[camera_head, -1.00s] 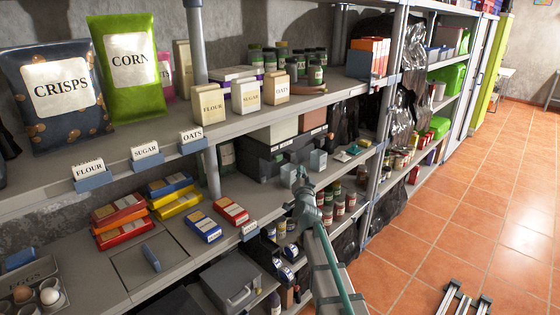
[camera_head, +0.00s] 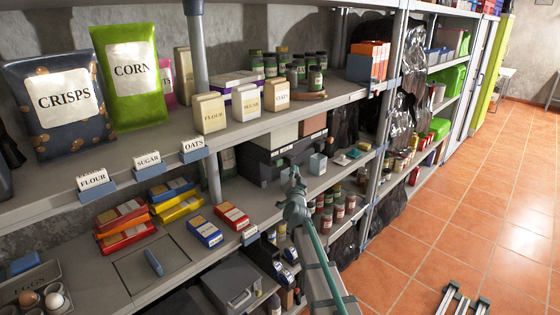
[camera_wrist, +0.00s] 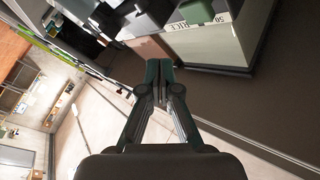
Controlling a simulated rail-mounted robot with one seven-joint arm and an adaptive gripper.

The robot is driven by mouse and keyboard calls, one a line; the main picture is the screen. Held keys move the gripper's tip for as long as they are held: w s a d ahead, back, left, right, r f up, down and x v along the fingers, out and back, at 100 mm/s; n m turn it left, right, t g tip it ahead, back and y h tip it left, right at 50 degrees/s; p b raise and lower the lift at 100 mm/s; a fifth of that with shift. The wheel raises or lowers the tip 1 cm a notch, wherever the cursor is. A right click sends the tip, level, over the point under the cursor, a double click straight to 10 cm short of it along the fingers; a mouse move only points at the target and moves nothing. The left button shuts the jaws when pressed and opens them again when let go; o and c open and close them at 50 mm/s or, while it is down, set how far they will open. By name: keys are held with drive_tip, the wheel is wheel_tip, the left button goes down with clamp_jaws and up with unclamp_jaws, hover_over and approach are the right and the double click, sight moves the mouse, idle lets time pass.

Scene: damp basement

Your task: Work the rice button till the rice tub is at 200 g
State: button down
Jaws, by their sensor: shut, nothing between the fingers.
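My gripper (camera_head: 296,172) is shut and empty at the lower shelf, in front of a dark box unit (camera_head: 258,166). In the wrist view its fingertips (camera_wrist: 158,66) are together, close to a pale grey-green box (camera_wrist: 215,48). That box carries an upside-down strip with RICE (camera_wrist: 260,27) on it and a dark green block (camera_wrist: 197,10) at its edge. I cannot tell whether the green block is the rice button, or whether the fingers touch the box. A small grey cube (camera_head: 318,163) stands right of my gripper. No weight reading is legible, and I cannot make out the rice tub for certain.
The upper shelf (camera_head: 150,205) holds bags, cartons and jars. Coloured packets (camera_head: 205,231) lie on the lower shelf left of my gripper. Jars (camera_head: 339,210) stand below and right of it. The tiled floor (camera_head: 455,210) is open at right, with metal rails (camera_head: 462,300) at bottom.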

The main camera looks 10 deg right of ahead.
sight(282, 162)
drive_tip(key=shift+w+a+p, duration=0.5)
drive_tip(key=shift+w+a, duration=0.2)
drive_tip(key=shift+w, duration=0.2)
drive_tip(key=shift+w+a+p, duration=0.45)
drive_tip(key=shift+w+a, duration=0.25)
drive_tip(key=shift+w, duration=0.2)
drive_tip(key=shift+w+a, duration=0.25)
drive_tip(key=shift+w, duration=0.1)
drive_tip(key=shift+w+a+p, duration=0.4)
drive_tip(key=shift+w+p, duration=0.1)
drive_tip(key=shift+w, duration=0.05)
idle(1.2)
drive_tip(key=shift+s, duration=0.15)
drive_tip(key=shift+s+d+b, duration=0.6)
drive_tip(key=shift+s+d, duration=0.05)
drive_tip(key=shift+s, duration=0.1)
drive_tip(key=shift+s, duration=0.1)
